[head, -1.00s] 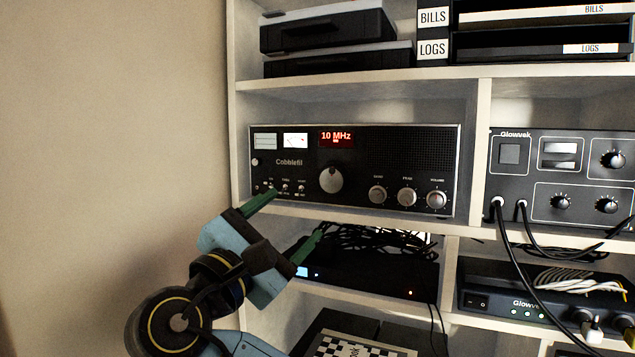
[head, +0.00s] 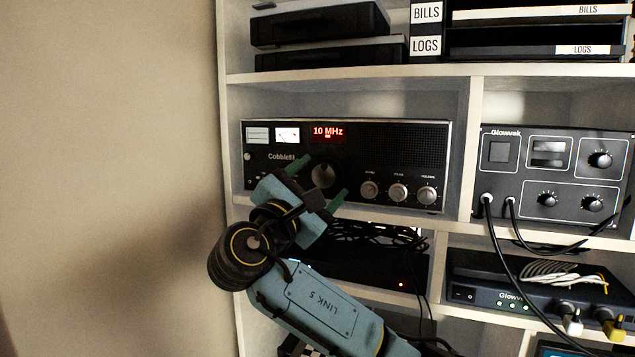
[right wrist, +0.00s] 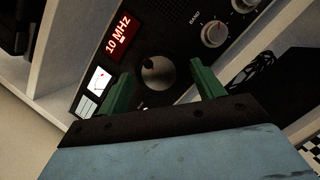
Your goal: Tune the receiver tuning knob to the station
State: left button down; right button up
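The receiver (head: 400,143) is a black unit in a shelf cubby, with a lit red "10 MHz" display (head: 328,132). Its large tuning knob (head: 323,175) shows just beyond my right gripper (head: 321,178), partly behind it. In the right wrist view the round knob (right wrist: 158,73) lies between the two green fingers, with a gap on each side. My right gripper (right wrist: 158,85) is open in that view and does not appear to touch the knob. My left gripper is not in view.
Three smaller knobs, including the volume knob (head: 427,195), sit right of the tuning knob. A grey Glowvek unit (head: 554,180) with cables stands in the right cubby. The shelf board (head: 460,228) runs below the receiver, with tangled black cables under it.

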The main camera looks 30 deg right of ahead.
jog(key=c, duration=0.9)
jog(key=shift+w+a+f+m+g+b, duration=0.1)
jog(key=shift+m+g+b, duration=0.15)
jog(key=shift+m+b, duration=0.3)
jog(key=shift+f+m+g+b, duration=0.1)
jog(key=shift+m+g+b, duration=0.2)
jog(key=shift+m, duration=0.35)
jog(key=m+g+b, duration=0.1)
jog(key=m, duration=0.1)
jog(key=shift+r+m, duration=0.1)
jog(key=shift+m, duration=0.2)
jog(key=shift+r+m, duration=0.15)
jog(key=shift+m, duration=0.35)
jog(key=o, duration=1)
jog(key=b+v, duration=0.3)
jog(key=v, duration=1)
jog(key=shift+a, duration=0.2)
